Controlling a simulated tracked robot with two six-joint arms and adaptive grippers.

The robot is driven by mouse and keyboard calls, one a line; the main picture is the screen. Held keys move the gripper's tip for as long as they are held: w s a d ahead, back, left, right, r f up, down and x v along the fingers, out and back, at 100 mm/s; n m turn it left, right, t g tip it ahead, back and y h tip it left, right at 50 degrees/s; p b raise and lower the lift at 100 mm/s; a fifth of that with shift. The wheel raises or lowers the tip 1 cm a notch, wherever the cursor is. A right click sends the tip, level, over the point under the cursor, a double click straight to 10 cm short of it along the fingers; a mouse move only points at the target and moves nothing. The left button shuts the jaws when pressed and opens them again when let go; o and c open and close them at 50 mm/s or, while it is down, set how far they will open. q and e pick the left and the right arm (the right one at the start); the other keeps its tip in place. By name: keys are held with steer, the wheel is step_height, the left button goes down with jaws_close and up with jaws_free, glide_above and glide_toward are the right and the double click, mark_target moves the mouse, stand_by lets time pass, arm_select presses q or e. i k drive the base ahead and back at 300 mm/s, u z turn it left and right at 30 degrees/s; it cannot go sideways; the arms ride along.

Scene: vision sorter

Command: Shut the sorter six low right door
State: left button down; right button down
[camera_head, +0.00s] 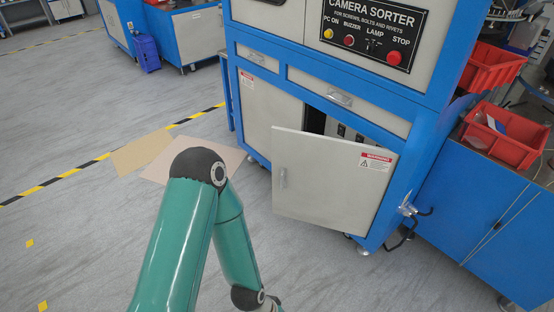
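The sorter (330,80) is a blue and light grey cabinet labelled "CAMERA SORTER". Its low right door (325,185) is a light grey panel with a red and white warning label at its upper right. The door stands partly open, swung out toward me, with its right edge at the cabinet's right post. Part of the dark interior (315,120) shows above the door. One green arm of mine bends in the lower left foreground, apart from the door in the picture. Neither gripper is in view.
The low left door (257,115) looks shut. A blue cabinet (500,220) with red bins (505,135) stands to the right. Flat tan sheets (165,155) lie on the grey floor at left, near black and yellow tape (80,168). The left floor is mostly clear.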

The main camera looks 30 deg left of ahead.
mark_target(336, 184)
steer(key=u, duration=0.2)
steer(key=i, duration=0.85)
steer(key=z, duration=0.1)
